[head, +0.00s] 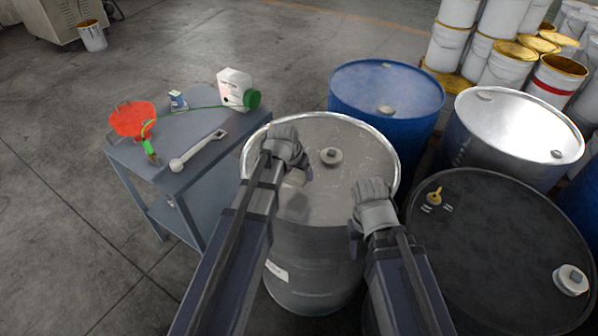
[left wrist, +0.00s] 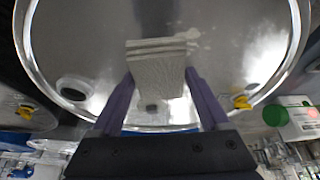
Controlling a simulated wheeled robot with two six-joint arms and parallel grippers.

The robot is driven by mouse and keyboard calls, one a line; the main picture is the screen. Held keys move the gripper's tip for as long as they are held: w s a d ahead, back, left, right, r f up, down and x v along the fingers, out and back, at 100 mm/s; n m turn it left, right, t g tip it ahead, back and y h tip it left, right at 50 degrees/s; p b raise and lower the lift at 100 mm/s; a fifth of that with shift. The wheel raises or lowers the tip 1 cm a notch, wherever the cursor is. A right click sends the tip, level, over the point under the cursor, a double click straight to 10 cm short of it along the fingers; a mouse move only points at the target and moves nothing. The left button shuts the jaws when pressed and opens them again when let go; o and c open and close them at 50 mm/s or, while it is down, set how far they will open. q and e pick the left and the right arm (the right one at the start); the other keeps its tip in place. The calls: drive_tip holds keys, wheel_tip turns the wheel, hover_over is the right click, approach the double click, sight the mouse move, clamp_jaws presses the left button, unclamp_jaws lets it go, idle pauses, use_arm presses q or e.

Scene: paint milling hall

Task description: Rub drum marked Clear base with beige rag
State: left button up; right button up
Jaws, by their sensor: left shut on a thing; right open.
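A grey steel drum (head: 340,215) with a shiny rim and a bung on its lid stands in the middle of the head view. A white label is on its side, too small to read, so I cannot confirm the Clear base marking. My left gripper (head: 287,160) is over the left part of the lid. In the left wrist view my left gripper (left wrist: 160,88) is shut on a folded beige rag (left wrist: 158,70), seen against the lid; I cannot tell whether it touches. Pale specks show on the lid beside the rag. My right gripper (head: 370,195) is open and empty by the lid's right side.
A blue drum (head: 385,90), a silver drum (head: 517,125) and a black drum (head: 495,250) crowd the right. Floor is free at left.

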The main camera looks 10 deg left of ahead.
use_arm(q)
drive_tip(key=shift+r, duration=0.1)
wheel_tip(320, 180, up, 3)
drive_tip(key=p, duration=0.3)
drive_tip(key=shift+f, duration=0.2)
